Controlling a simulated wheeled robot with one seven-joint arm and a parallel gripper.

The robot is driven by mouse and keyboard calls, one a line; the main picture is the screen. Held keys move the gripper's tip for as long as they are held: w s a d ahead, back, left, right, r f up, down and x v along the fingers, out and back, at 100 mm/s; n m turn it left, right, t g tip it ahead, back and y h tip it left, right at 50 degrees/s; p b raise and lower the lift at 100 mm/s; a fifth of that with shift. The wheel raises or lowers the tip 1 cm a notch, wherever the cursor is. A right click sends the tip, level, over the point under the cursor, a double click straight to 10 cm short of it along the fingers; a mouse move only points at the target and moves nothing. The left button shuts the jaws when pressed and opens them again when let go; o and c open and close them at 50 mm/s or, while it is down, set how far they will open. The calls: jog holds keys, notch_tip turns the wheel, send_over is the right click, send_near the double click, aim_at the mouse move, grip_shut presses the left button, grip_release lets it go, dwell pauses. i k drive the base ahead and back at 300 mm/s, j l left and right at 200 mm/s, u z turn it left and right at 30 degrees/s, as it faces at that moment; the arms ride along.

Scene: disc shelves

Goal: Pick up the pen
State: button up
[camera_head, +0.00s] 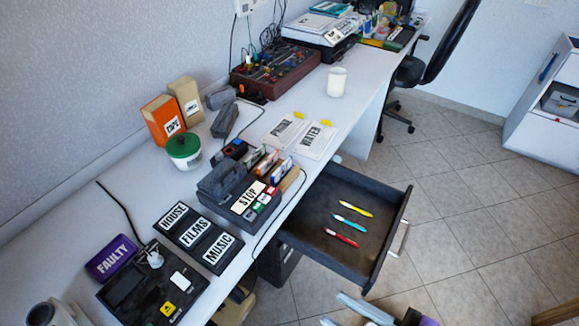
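Three pens lie apart from each other in the open dark drawer: a yellow pen (356,208), a light-blue pen (349,225) and a red pen (341,238). The drawer (378,260) is pulled out from under the white desk, with its handle on the right side. Pale grey-blue parts at the bottom edge, below the drawer, may belong to my gripper (350,308). They are cut off by the frame, so its opening cannot be told. Nothing touches the pens.
The desk (290,107) carries black label boxes (198,236), a grey card holder (228,187), a green-lidded tub (184,150), a white cup (337,82) and a printer (320,35). A black office chair (440,50) stands behind. Tiled floor (480,200) right of the drawer is clear.

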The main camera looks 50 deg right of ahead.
aim_at(346, 240)
jog(key=k+l+z, duration=0.25)
jog(key=k+z, duration=0.15)
jog(key=k+l+z, duration=0.4)
